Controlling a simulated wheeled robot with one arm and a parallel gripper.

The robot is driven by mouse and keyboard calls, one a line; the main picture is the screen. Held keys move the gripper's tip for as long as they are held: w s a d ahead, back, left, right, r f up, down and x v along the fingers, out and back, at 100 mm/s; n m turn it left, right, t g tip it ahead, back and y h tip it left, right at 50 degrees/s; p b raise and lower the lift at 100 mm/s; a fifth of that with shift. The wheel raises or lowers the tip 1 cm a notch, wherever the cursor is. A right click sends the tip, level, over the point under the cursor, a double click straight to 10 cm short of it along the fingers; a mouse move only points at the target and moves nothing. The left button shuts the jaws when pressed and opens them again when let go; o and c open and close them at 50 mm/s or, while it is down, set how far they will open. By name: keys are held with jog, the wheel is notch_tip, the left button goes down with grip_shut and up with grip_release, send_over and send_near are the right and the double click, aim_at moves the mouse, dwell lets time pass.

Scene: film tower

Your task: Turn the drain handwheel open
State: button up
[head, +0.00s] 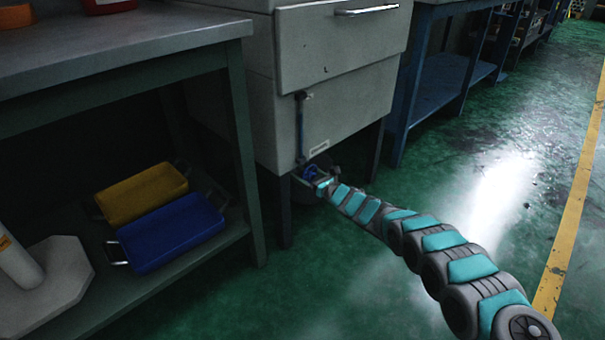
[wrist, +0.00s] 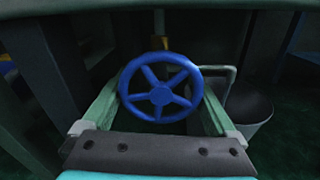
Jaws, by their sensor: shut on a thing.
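The drain handwheel (wrist: 161,96) is a blue wheel with several spokes. It fills the middle of the wrist view, between the two fingers of my gripper (wrist: 160,100). In the head view the handwheel (head: 309,172) is small and low under the front of the grey cabinet (head: 335,100). My gripper (head: 316,180) reaches it there at the end of my arm. My gripper is shut on the handwheel, with a finger at each side of the rim. The fingertips' exact contact is hard to see. A brass-coloured part shows behind the wheel.
A bucket (wrist: 246,108) stands right of the wheel, with a bent pipe beside it. Cabinet legs flank the handwheel. A bench at left has a lower shelf with a yellow tray (head: 142,193) and a blue tray (head: 172,232). Green floor (head: 480,180) at right is clear.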

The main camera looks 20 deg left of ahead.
jog(key=shift+n, duration=0.3)
jog(key=o, duration=1)
jog(key=shift+d, duration=0.1)
jog(key=p+v, duration=0.1)
jog(key=v, duration=0.6)
jog(key=shift+d, duration=0.35)
